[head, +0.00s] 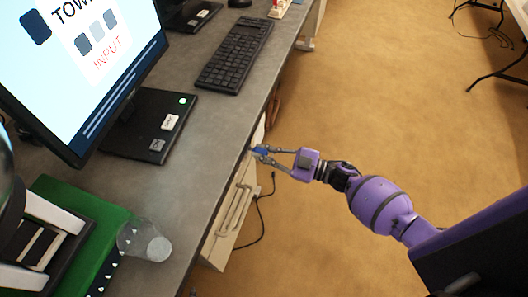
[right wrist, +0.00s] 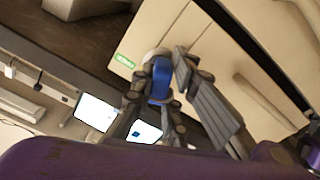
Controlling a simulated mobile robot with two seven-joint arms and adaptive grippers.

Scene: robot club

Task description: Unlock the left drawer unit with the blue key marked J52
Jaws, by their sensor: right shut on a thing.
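My right gripper (head: 262,152) is shut on the blue key (head: 261,151) beside the desk's edge. In the right wrist view, the blue key (right wrist: 160,82) is between the fingers of the gripper (right wrist: 165,70), its bow toward me. Its marking cannot be read. A beige drawer unit (head: 231,218) stands under the desk, with long handles on its front. It also fills the upper right of the right wrist view (right wrist: 215,50), with a green label (right wrist: 124,61) near its corner. A pale round part (right wrist: 154,54) shows behind the key. The key's tip is hidden, so whether it is in a lock cannot be told.
The grey desk (head: 190,120) overhangs the drawer unit. A dark cable (head: 262,225) hangs beside the unit. The brown floor (head: 340,90) to the right is mostly clear.

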